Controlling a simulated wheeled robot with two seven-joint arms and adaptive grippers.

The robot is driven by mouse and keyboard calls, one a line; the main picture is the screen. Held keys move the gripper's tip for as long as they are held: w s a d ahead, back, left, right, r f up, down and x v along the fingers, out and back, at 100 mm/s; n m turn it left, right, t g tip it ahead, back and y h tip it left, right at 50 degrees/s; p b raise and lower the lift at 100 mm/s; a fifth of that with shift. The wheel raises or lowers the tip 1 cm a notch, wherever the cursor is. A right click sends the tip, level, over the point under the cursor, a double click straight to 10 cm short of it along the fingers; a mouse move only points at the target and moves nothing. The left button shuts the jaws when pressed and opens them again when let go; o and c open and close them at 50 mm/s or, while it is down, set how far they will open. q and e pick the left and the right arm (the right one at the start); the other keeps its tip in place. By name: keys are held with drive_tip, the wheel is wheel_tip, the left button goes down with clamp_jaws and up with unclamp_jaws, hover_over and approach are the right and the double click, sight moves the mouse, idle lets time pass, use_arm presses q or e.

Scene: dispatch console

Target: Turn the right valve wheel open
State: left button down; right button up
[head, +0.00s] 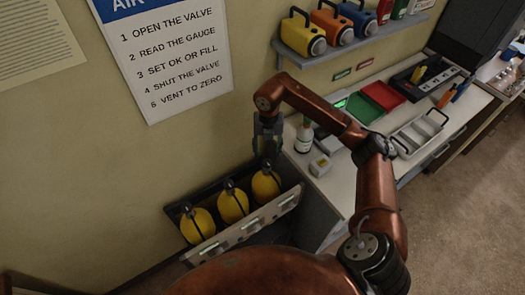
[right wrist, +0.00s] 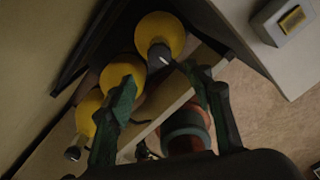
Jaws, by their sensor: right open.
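Three yellow cylinders stand in a row in a low rack (head: 232,238) by the wall: the left one (head: 197,227), the middle one (head: 233,207) and the right one (head: 266,187). My right gripper (head: 267,150) points down above the right cylinder and hides part of its top. In the right wrist view, the gripper's two dark green fingers (right wrist: 155,76) are apart with nothing gripped. A dark grey round knob, seemingly the right valve wheel (right wrist: 160,54), shows on the uppermost yellow cylinder (right wrist: 163,24), close to the fingertips. I cannot tell whether they touch. My left gripper is out of view.
A white counter (head: 335,180) stands right of the rack, with a bottle (head: 304,135) and a small box (head: 320,166) near its edge. Green (head: 364,109) and red (head: 383,95) trays lie farther back. A wall shelf (head: 345,48) holds coloured canisters. Carpet floor is clear at right.

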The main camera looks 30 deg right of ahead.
sight(267, 162)
drive_tip(key=shift+w+f, duration=0.55)
drive_tip(key=f, duration=0.3)
drive_tip(key=shift+s+d+f, duration=0.15)
drive_tip(key=shift+s+f, duration=0.15)
drive_tip(key=shift+s, duration=0.1)
wheel_tip(267, 162, down, 2)
drive_tip(key=shift+w+f+p, duration=0.1)
drive_tip(key=shift+w+p, duration=0.05)
drive_tip(key=shift+p, duration=0.15)
drive_tip(key=shift+f, duration=0.4)
drive_tip(key=c, duration=0.7)
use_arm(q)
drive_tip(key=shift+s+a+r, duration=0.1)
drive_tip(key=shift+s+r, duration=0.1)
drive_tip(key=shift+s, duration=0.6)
use_arm(e)
drive_tip(key=c, duration=0.5)
